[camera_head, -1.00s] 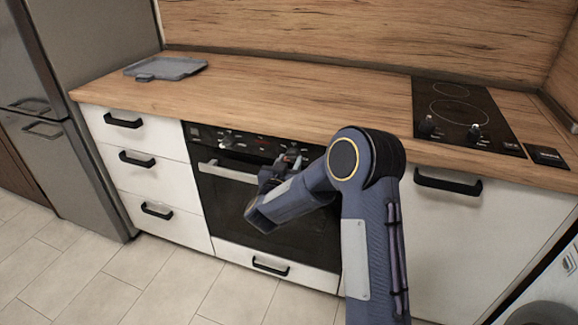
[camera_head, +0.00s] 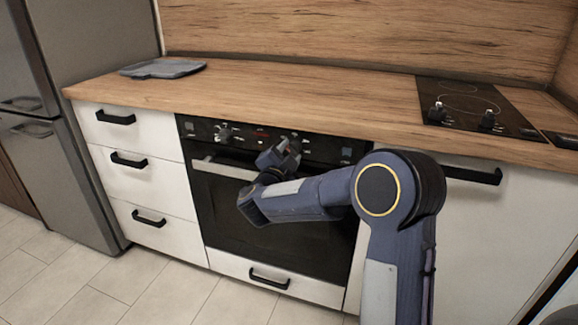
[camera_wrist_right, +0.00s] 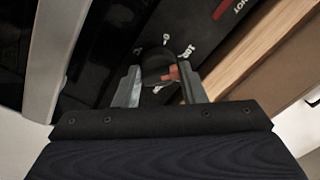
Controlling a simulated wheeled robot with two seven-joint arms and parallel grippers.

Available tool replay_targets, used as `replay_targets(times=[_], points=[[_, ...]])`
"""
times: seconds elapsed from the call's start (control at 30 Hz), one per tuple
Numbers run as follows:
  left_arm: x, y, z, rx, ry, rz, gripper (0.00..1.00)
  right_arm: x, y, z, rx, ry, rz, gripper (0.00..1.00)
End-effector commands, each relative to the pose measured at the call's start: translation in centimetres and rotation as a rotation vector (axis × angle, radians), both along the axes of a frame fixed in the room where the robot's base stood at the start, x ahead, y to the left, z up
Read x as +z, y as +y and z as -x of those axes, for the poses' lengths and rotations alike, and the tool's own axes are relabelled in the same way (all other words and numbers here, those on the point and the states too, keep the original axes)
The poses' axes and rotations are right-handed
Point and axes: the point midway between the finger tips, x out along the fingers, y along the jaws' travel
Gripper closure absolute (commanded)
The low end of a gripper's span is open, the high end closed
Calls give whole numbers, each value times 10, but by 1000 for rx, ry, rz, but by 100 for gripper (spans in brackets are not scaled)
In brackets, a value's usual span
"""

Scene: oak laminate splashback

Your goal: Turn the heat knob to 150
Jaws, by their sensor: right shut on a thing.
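The oven (camera_head: 222,205) has a dark control panel along its top. My right gripper (camera_head: 290,146) is at the right-hand part of this panel and hides most of the knob there. In the right wrist view the dark round heat knob (camera_wrist_right: 156,64) sits between the two fingers of my right gripper (camera_wrist_right: 160,76), which is shut on it. A red mark (camera_wrist_right: 173,73) shows on or beside the knob. White print surrounds it on the panel, too small and tilted to read surely. My left gripper is out of view.
Another knob (camera_head: 223,133) stands further left on the panel. The oven handle (camera_head: 220,168) runs just below. The wooden worktop (camera_head: 300,95) juts above, with a grey tray (camera_head: 162,68) at left and a black hob (camera_head: 470,105) at right.

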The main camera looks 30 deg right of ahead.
Motion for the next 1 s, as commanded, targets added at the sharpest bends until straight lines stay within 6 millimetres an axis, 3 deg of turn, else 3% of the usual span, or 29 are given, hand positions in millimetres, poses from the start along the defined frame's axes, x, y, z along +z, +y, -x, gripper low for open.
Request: replay_targets(times=[0.03, 0.5, 1.0], points=[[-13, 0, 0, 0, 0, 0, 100, -7, 0, 1, -1, -32, -30, 86], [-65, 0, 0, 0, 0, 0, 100, -7, 0, 0, -2, -368, -319, 86], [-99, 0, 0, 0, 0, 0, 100, -5, 1, -1, -3, -620, -537, 86]])
